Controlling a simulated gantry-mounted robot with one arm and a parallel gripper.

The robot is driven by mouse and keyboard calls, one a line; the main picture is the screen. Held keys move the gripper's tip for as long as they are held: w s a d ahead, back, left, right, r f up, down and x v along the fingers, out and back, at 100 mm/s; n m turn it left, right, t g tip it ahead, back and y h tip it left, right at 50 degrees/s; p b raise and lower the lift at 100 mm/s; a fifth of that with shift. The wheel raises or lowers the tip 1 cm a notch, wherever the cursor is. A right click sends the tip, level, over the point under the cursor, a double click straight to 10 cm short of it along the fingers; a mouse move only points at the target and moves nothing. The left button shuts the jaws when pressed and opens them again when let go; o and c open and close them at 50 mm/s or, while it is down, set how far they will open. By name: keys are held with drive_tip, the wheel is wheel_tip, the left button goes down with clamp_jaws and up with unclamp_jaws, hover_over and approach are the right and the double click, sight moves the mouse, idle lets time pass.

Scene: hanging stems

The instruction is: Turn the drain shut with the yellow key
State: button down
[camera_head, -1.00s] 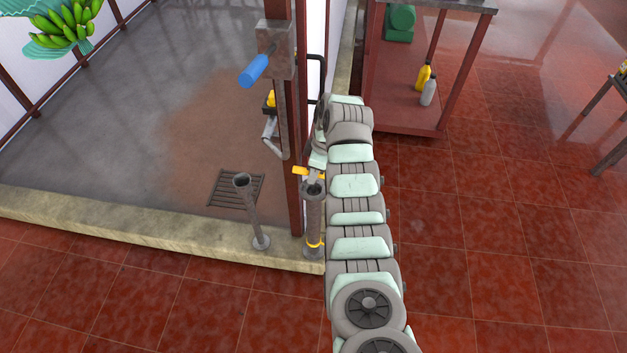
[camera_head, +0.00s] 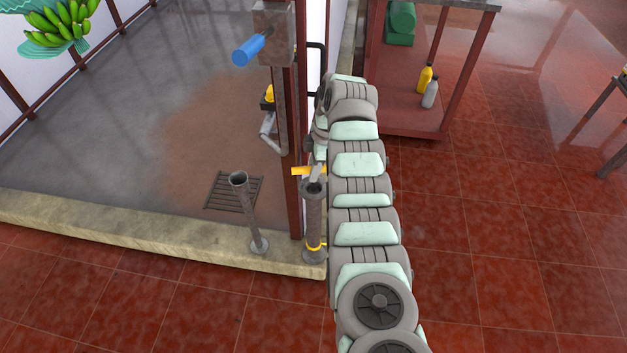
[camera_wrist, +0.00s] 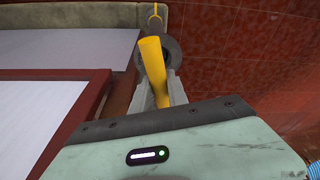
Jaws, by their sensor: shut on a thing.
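The yellow key (camera_head: 303,171) is held in my gripper (camera_head: 317,174), beside the red upright and close above the cup-topped grey post (camera_head: 314,217). In the wrist view the key (camera_wrist: 152,72) sticks out from between the grey fingers of my gripper (camera_wrist: 158,92), which are shut on it. The round top of the post (camera_wrist: 177,54) shows just behind the key. Whether the key touches the post I cannot tell. The drain grate (camera_head: 222,196) lies in the grey floor, left of my gripper. My arm hides part of the scene.
A second, funnel-topped post (camera_head: 249,215) stands left on the stone kerb (camera_head: 140,229). A box with a blue handle (camera_head: 248,50) is on the red upright (camera_head: 296,205) above. A red shelf cart (camera_head: 405,118) with bottles stands behind right. The tiled floor at right is open.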

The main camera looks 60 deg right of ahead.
idle(0.4)
drive_tip(key=c, duration=0.8)
unclamp_jaws()
drive_tip(key=shift+c, duration=0.2)
drive_tip(key=shift+w+a+p+v, duration=0.2)
drive_tip(key=shift+p+v, duration=0.4)
drive_tip(key=shift+v, duration=0.8)
drive_tip(key=shift+w+a+p+v, duration=0.15)
drive_tip(key=shift+w+p+v, duration=0.3)
drive_tip(key=shift+v, duration=0.9)
drive_tip(key=shift+w+a+p+v, duration=0.15)
drive_tip(key=shift+p+v, duration=0.55)
drive_tip(key=shift+v, duration=0.7)
drive_tip(key=shift+s+r, duration=0.1)
drive_tip(key=shift+r, duration=0.1)
